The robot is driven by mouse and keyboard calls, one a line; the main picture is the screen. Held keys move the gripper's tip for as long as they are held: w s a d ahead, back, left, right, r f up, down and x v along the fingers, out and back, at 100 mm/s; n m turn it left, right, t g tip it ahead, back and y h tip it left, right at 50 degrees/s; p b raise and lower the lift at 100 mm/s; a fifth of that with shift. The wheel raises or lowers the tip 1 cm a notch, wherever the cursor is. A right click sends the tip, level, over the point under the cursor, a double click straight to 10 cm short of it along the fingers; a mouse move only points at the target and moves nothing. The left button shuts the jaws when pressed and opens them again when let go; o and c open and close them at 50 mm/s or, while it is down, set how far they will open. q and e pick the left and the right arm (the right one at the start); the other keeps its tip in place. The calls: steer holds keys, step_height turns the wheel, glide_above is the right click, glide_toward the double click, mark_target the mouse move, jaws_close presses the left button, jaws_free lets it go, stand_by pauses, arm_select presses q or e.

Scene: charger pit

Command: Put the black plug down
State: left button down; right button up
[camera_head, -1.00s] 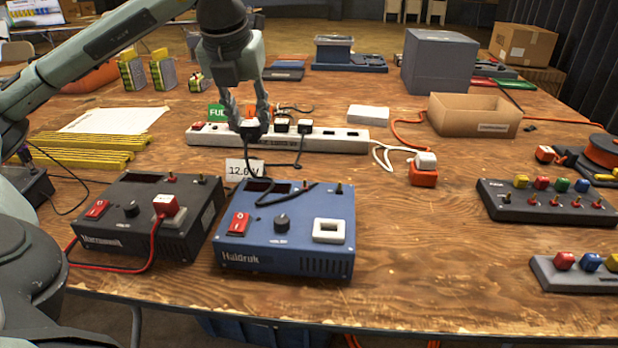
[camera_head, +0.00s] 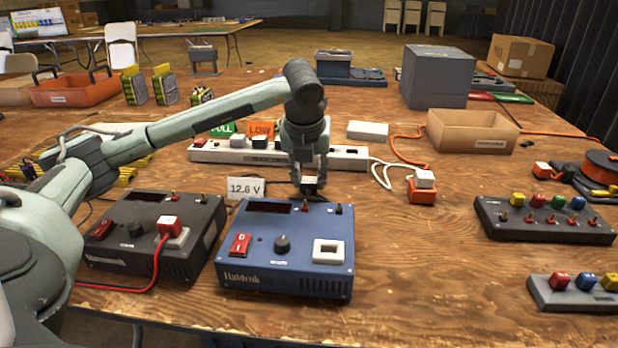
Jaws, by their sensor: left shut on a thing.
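My left gripper (camera_head: 311,184) points down just behind the rear edge of the blue Haldruk charger box (camera_head: 285,262). It is shut on the black plug (camera_head: 310,182), which is mostly hidden by the fingers. I cannot tell whether the plug touches anything below it. My right gripper is not in view.
The dark charger box (camera_head: 130,255) with a red plug (camera_head: 170,226) stands left of the blue one. A 12.6 V card (camera_head: 245,189) stands behind. An orange-and-white plug (camera_head: 422,188), switch panel (camera_head: 540,222) and open cardboard box (camera_head: 470,135) are to the right. The wood between is clear.

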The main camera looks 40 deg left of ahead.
arm_select(q)
steer(key=shift+f, duration=0.3)
steer(key=shift+f, duration=0.1)
steer(key=c, duration=1.1)
jaws_free()
steer(key=shift+c, duration=0.2)
steer(key=v, duration=1.2)
